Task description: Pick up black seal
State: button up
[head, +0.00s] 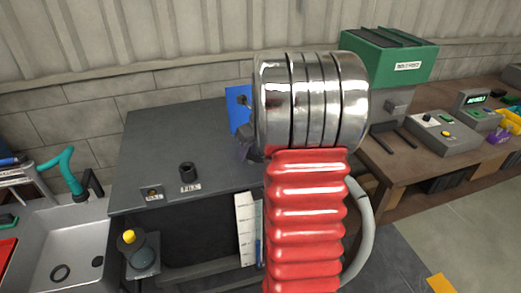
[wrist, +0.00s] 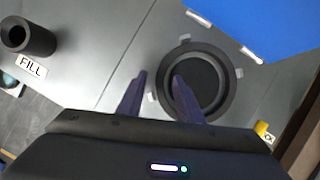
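A round black ring-shaped part (wrist: 230,84) with a grey centre lies on the grey bench top in the wrist view, with small pale tabs around it. I cannot tell whether it is the black seal or a fixed seat. My gripper (wrist: 159,75) is open, with its two dark fingers apart; the right fingertip overlaps the ring's left side in the picture. In the head view my arm hides that spot. A thin black ring (head: 53,274) and a smaller dark ring (head: 97,261) lie in the grey tray at the lower left.
A black FILL port (head: 188,171) stands up from the grey bench (head: 150,135); it also shows in the wrist view (wrist: 28,38). A blue panel (wrist: 275,20) is beyond the round part. A green machine (head: 390,55) stands on the brown bench at the right.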

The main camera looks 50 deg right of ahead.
dwell(0.4)
grip_shut()
